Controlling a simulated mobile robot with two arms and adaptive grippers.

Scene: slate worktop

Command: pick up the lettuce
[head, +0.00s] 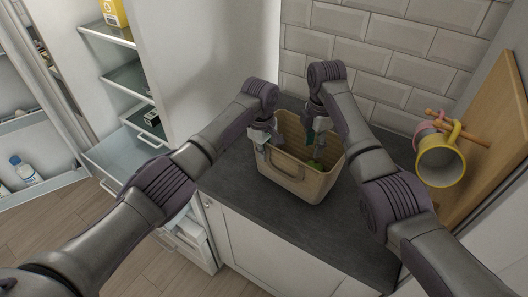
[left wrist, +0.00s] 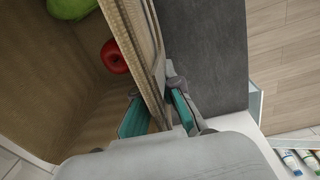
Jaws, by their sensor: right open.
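The lettuce is a green thing (head: 317,164) inside the tan woven basket (head: 300,183) on the slate worktop, partly hidden by the basket wall and my right gripper. Its edge also shows at the top left of the left wrist view (left wrist: 70,8). My right gripper (head: 315,140) points down into the basket, open, just above the lettuce; whether it touches cannot be told. My left gripper (head: 264,146) is at the basket's left side.
A red round fruit (left wrist: 113,57) lies in the basket near the wall. A yellow-rimmed mug (head: 440,160) hangs on a wooden peg at the right, by a wooden board (head: 490,140). An open fridge with shelves (head: 125,80) stands at the left. The front worktop (head: 345,235) is clear.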

